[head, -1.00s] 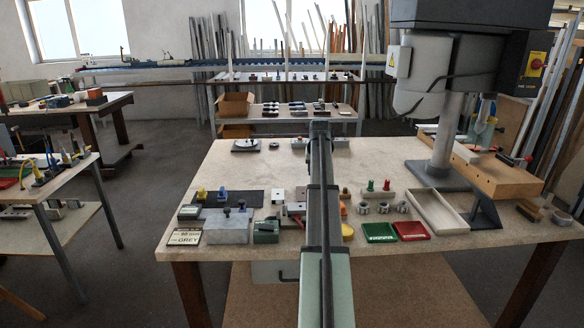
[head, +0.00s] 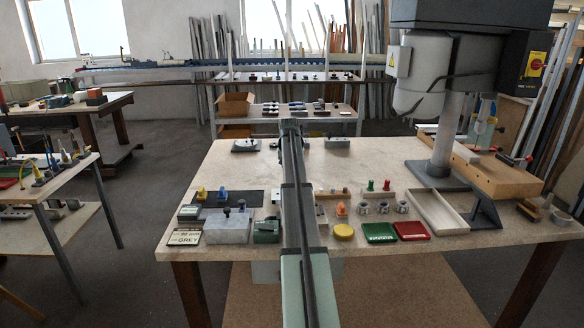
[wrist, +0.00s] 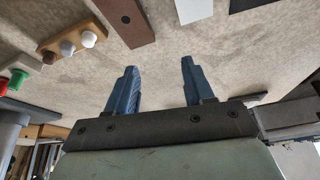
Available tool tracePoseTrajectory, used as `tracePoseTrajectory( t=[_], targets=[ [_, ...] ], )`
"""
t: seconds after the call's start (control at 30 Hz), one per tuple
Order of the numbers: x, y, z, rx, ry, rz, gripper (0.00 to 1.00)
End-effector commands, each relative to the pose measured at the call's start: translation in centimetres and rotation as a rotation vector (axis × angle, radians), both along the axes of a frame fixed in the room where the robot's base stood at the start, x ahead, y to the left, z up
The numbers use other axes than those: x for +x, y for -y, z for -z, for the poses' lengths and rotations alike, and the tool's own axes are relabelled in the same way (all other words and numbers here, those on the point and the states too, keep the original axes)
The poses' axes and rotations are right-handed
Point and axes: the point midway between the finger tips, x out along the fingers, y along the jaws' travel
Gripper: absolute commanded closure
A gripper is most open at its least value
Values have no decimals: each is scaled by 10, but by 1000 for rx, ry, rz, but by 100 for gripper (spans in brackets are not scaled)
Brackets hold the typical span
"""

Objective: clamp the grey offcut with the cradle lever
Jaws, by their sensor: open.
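My gripper (wrist: 158,65) shows in the wrist view with two blue fingers apart and nothing between them, above the pale bench top. In the head view my arm runs up the middle of the bench and hides the gripper. A card reading GREY (head: 185,237) lies at the bench's front left. Beside it stands a light grey block (head: 228,229) with dark knobs on top, and a small dark green fixture (head: 266,231) is to its right. I cannot tell for sure which piece is the grey offcut or which is the cradle lever; my arm covers part of that area.
A yellow disc (head: 343,231), a green tray (head: 379,232) and a red tray (head: 411,230) lie right of my arm. A cream tray (head: 437,211) and a drill press (head: 447,140) stand further right. The wrist view shows a brown block (wrist: 126,20) ahead. The bench's back middle is mostly clear.

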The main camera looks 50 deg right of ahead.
Motion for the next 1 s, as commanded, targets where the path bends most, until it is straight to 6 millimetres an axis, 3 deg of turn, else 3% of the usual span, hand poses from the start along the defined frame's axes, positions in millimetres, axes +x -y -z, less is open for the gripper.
tracePoseTrajectory(
  t=[0.23, 0.47, 0.57, 0.7, 0.87, 1.0],
  targets=[
    [0, 0, 0, 0, 0, -1, 48],
    [17, -17, -2, -1, 2, -26, 70],
    [32, -39, -11, -8, 10, -54, 79],
    [42, -89, -25, -22, 26, -103, 93],
    [23, -155, -35, -56, 36, -149, 100],
    [-10, -205, -38, -100, 24, -175, 100]
  ],
)
